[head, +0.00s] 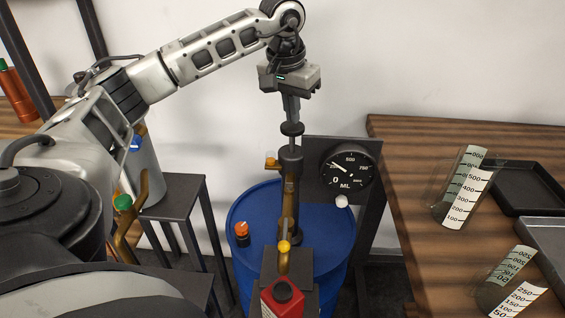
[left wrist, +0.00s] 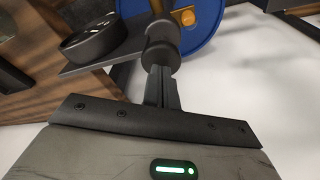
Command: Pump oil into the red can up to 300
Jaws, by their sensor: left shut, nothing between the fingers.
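The red can (head: 284,302) stands at the bottom centre of the head view, below the yellow-tipped spout (head: 284,246). The hand pump (head: 289,190) rises from the blue drum (head: 240,212), with a dark knob (head: 292,129) on its rod. The round black gauge (head: 349,168) beside it has its white needle pointing up-left, around the 250 region. My left gripper (head: 291,115) points down, shut and empty, with its fingertips at the knob. The knob also shows in the left wrist view (left wrist: 161,47). Contact is hard to tell. The oil level inside the can is hidden.
A wooden table (head: 420,220) on the right holds two measuring beakers (head: 463,188) (head: 512,285) and dark trays (head: 528,187). A dark stool (head: 180,205) with a grey container (head: 146,170) stands left of the drum. An orange cap (head: 241,230) sits on the drum top.

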